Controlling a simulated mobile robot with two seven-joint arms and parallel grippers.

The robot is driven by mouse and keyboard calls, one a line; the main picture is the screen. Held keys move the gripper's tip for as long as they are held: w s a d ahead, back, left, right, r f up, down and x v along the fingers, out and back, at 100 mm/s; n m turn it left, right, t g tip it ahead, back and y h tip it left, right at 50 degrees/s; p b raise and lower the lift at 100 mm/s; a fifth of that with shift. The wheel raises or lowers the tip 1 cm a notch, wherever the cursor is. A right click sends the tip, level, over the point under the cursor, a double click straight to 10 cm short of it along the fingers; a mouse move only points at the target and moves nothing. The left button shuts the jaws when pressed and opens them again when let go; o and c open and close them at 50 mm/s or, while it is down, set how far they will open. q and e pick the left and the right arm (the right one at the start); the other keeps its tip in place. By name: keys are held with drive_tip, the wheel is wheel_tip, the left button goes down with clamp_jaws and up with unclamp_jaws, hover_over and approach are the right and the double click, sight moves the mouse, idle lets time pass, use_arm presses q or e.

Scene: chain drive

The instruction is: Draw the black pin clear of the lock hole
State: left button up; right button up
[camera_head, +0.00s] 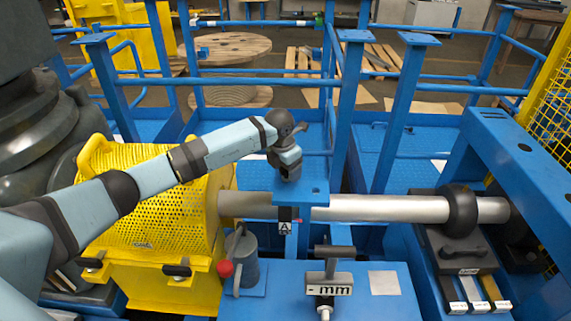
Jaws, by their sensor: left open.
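My left gripper (290,174), dark and at the end of the light blue arm, points down over a small blue bracket plate (314,198) in the middle of the view. Its jaws are open, but the gap between the fingers is hard to see. I cannot clearly make out the black pin; the gripper covers part of the plate. A small dark spot that may be a hole shows on the plate right of the gripper. A dark piece (285,213) hangs below the plate's front edge, above a tag marked A (285,227). My right gripper is not in view.
A silver shaft (390,208) runs behind the plate from a yellow perforated guard (150,210) to a black bearing (461,209). Blue posts and rails rise behind.

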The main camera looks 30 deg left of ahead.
use_arm(q)
drive_tip(key=c, duration=1.1)
drive_tip(key=shift+r+p, duration=0.7)
drive_tip(key=shift+r, duration=0.5)
drive_tip(key=shift+r+p, duration=0.55)
drive_tip(key=shift+r, duration=0.45)
drive_tip(key=shift+r+p, duration=0.8)
drive_tip(key=shift+r, duration=0.7)
drive_tip(key=shift+r+p, duration=1.45)
drive_tip(key=shift+r, duration=1.4)
